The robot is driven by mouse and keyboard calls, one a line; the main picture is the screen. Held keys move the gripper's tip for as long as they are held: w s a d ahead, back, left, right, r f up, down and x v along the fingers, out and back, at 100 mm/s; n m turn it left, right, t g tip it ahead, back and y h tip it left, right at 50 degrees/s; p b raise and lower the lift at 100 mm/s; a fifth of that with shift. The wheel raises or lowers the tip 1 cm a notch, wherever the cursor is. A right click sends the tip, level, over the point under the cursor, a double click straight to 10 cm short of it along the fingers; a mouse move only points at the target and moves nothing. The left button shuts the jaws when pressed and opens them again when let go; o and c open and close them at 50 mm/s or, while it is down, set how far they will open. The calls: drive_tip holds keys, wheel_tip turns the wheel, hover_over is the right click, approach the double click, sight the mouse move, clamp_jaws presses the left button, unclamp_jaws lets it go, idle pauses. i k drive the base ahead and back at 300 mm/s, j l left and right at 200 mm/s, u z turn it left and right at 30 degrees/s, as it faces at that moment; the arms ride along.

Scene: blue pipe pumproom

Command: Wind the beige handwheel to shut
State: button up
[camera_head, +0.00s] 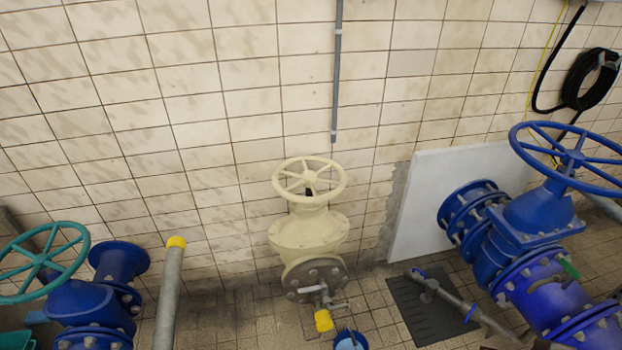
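The beige handwheel (309,179) lies nearly level on top of a beige valve body (309,235), in the middle of the camera_head view. Its rim, spokes and hub all show, with a dark stem at the centre. The valve has a bolted grey flange (316,277) low on its front. Nothing touches the wheel. How far the valve is open cannot be told from this view. My gripper is not in view.
A teal handwheel (42,263) on a blue valve stands at the left, beside a yellow-capped grey pipe (169,290). A larger blue handwheel (571,158) stands at the right. Small fittings and a blue bucket (350,340) sit below the beige valve. The tiled wall is close behind.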

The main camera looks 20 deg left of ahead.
sight(309, 178)
drive_tip(key=i+j+u, duration=0.6)
drive_tip(key=u, duration=0.15)
drive_tip(key=i+j+u, duration=0.1)
drive_tip(key=i+u, duration=0.3)
drive_tip(key=i, duration=0.05)
